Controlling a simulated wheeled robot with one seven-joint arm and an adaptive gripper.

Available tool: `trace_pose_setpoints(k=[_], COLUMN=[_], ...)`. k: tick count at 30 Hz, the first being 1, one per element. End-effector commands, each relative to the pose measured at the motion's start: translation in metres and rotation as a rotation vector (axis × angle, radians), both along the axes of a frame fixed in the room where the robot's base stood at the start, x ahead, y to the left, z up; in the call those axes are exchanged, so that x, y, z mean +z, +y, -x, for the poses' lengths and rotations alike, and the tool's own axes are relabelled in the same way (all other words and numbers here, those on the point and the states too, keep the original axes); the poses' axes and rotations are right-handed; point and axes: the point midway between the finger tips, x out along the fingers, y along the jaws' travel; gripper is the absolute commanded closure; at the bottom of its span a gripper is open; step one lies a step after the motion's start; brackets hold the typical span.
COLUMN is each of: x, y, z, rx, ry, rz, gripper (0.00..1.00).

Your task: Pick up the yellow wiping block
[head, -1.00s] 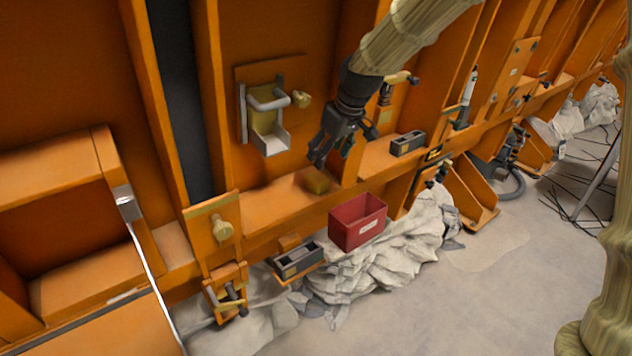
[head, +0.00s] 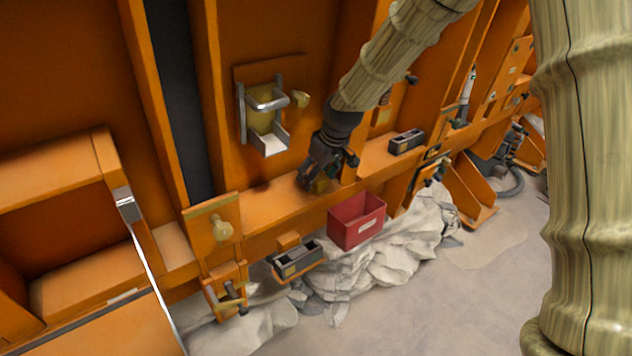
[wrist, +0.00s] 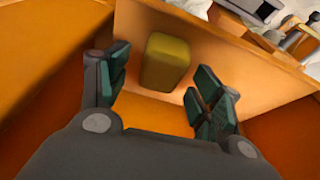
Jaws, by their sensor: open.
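The yellow wiping block (wrist: 167,62) lies on the orange ledge (wrist: 215,48) in the wrist view, in front of and between the spread fingers. In the head view the block (head: 321,186) is mostly hidden behind my gripper (head: 320,182). In the wrist view my gripper (wrist: 158,95) is open, with its left fingers to the left of the block and its right fingers to the right. Gaps show on both sides of the block, so the fingers do not appear to touch it.
A red bin (head: 357,221) stands just below the ledge. A grey holder (head: 297,260) sits lower left and another dark holder (head: 406,141) sits on the ledge to the right. A metal bracket (head: 263,122) is on the wall above left. An upright rib (head: 350,165) stands close by the gripper.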

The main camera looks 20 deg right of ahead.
Motion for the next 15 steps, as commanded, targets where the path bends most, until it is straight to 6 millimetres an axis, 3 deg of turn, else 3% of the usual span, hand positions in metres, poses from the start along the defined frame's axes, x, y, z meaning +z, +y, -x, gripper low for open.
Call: trace_pose_setpoints(k=[12,13,15], x=[-0.0119,-0.0119,-0.0119], y=[0.0021,0.0021,0.002], z=[-0.0042,-0.0042,-0.0041], rx=[0.0,0.0,0.0], ry=[0.0,0.0,0.0], rz=[0.0,0.0,0.0], gripper=[0.35,0.37,0.49])
